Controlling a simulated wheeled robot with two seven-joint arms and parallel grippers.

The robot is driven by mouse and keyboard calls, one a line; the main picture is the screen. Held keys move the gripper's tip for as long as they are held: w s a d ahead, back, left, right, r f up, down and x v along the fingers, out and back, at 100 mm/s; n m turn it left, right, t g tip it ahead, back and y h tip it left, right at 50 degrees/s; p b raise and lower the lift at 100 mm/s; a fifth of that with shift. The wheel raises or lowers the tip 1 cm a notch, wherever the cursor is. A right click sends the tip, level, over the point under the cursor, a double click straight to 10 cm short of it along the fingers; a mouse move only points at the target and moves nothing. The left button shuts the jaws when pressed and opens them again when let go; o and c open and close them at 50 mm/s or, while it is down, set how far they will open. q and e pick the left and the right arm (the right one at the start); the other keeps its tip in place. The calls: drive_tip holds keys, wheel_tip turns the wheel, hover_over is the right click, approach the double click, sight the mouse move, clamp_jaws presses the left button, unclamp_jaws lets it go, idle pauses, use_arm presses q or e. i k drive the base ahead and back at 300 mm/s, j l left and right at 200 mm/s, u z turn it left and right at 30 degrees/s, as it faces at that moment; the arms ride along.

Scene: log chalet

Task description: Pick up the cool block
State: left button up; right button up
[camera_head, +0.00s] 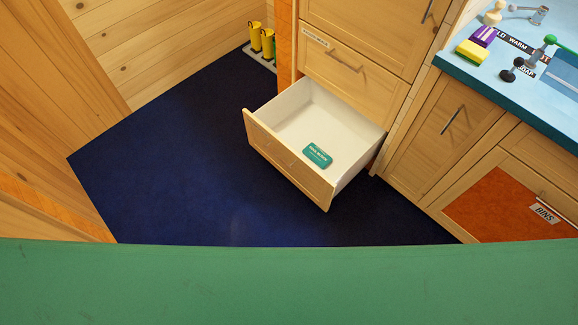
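The cool block (317,155) is a small flat teal block with pale lettering on top, too small to read with certainty. It lies flat inside an open drawer (290,105), on the white drawer floor near its front right part. The drawer is pulled out from a wooden cabinet and stands low above the dark blue floor. Neither of my grippers shows in the head view, and nothing touches the block.
A green surface (290,285) fills the bottom of the view. Blue floor (170,170) lies clear left of the drawer. A teal counter (500,85) with a yellow and purple sponge-like item (471,50) is at upper right. Yellow boots (262,42) stand at the back wall.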

sight(317, 155)
drive_tip(key=z, duration=0.4)
drive_tip(key=i+j+z, duration=0.1)
drive_tip(key=z, duration=0.35)
drive_tip(key=i+j+z, duration=0.1)
drive_tip(key=j+z, duration=0.5)
drive_tip(key=z, duration=0.3)
drive_tip(key=j+z, duration=0.3)
drive_tip(key=z, duration=0.15)
drive_tip(key=i, duration=0.05)
